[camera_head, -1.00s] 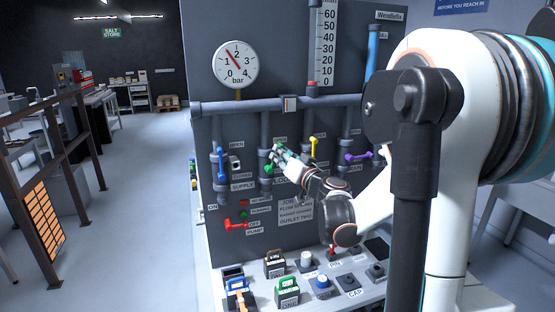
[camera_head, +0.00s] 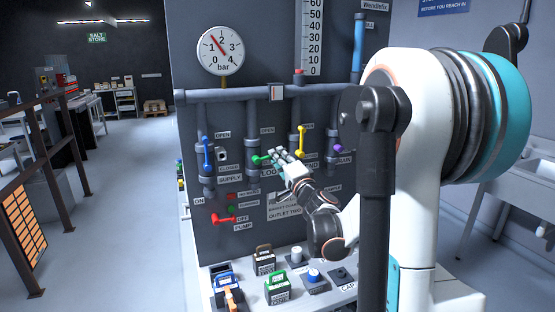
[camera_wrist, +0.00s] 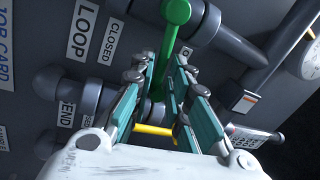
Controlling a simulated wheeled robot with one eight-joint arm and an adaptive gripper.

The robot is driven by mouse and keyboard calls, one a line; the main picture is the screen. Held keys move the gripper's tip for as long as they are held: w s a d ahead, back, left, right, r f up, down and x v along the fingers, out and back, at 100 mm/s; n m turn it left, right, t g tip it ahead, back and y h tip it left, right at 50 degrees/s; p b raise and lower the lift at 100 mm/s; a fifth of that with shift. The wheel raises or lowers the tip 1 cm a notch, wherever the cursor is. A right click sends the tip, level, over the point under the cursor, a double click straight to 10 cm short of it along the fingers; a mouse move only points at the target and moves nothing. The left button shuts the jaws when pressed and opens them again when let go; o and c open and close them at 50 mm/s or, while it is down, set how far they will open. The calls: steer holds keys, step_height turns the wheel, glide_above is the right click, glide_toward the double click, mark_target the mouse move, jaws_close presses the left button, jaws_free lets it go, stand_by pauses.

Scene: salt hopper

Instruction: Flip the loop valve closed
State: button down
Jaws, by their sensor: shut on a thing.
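The green loop valve handle (camera_head: 260,159) is on the pipe panel, above the LOOP label (camera_head: 270,172). In the head view it points left and lies nearly level. My gripper (camera_head: 283,156) is at its right end, hiding part of it. In the wrist view the green handle (camera_wrist: 168,45) runs between the two teal-padded fingers of my gripper (camera_wrist: 158,82), which are shut on it. The LOOP sign (camera_wrist: 82,30) and a CLOSED sign (camera_wrist: 112,42) show beside the handle. The exact contact is partly hidden by the fingers.
A blue supply lever (camera_head: 207,153) stands upright to the left, and a yellow lever (camera_head: 301,140) to the right; a purple lever (camera_head: 337,145) is partly behind my arm. A red pump lever (camera_head: 224,219) is below. Tagged blocks (camera_head: 264,260) stand on the shelf in front.

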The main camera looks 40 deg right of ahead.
steer(key=shift+f+m+h+b, duration=0.15)
steer(key=shift+f+m+b, duration=0.15)
steer(key=shift+m, duration=0.45)
steer(key=shift+f+m+h+b, duration=0.15)
steer(key=shift+f+m, duration=0.25)
steer(key=shift+m, duration=0.35)
steer(key=shift+s+f, duration=0.1)
steer(key=c, duration=1.7)
jaws_free()
steer(key=v, duration=1.2)
